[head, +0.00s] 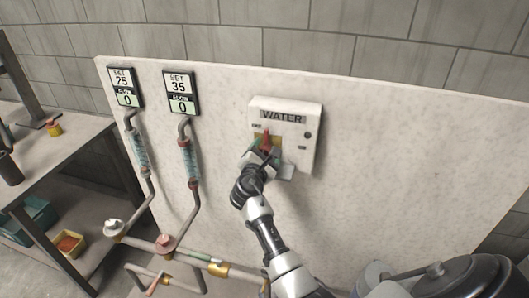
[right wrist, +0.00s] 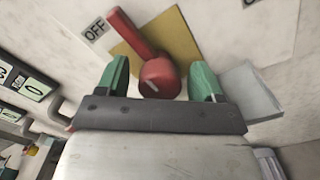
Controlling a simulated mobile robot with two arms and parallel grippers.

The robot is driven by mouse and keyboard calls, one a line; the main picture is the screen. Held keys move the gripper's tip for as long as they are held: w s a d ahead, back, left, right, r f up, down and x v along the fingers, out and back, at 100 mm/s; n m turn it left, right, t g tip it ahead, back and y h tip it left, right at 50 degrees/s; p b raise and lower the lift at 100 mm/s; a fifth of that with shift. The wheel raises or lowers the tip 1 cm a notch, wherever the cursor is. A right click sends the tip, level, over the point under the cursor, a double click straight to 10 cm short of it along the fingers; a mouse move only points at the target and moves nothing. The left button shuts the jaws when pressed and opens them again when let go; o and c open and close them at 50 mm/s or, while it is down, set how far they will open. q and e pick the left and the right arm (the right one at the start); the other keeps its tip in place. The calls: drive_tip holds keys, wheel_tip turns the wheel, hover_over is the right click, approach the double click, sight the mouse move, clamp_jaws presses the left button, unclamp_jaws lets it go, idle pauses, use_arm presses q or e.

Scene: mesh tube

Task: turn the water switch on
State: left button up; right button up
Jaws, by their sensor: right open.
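The water switch is a pale box (head: 308,150) marked WATER, fixed on the marbled panel. Its red lever (head: 266,141) shows in front of a yellow plate; in the right wrist view the red lever (right wrist: 125,28) has a round hub, and its handle points up-left beside the OFF label (right wrist: 97,29). My right gripper (head: 263,156) is at the lower left part of the box. In the right wrist view my right gripper (right wrist: 160,82) is open, with one green finger on each side of the hub and visible gaps. My left gripper is out of view.
Two flow displays (head: 126,88) (head: 181,92) reading 0 hang left of the switch, with pipes (head: 195,210) running down below them. A workbench (head: 60,140) with bins stands at the far left. The panel right of the switch (head: 410,160) is bare.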

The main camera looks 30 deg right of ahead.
drive_tip(key=c, duration=0.9)
drive_tip(key=m+b, duration=0.3)
drive_tip(key=shift+f+m+b, duration=0.25)
drive_tip(key=shift+m+b, duration=0.05)
drive_tip(key=shift+m, duration=0.1)
drive_tip(key=m+b, duration=0.4)
drive_tip(key=shift+m, duration=0.3)
drive_tip(key=m+b, duration=0.4)
drive_tip(key=m, duration=0.1)
drive_tip(key=shift+b, duration=0.3)
drive_tip(key=shift+r+m+b, duration=0.1)
drive_tip(key=shift+m+b, duration=1.5)
drive_tip(key=shift+m, duration=0.7)
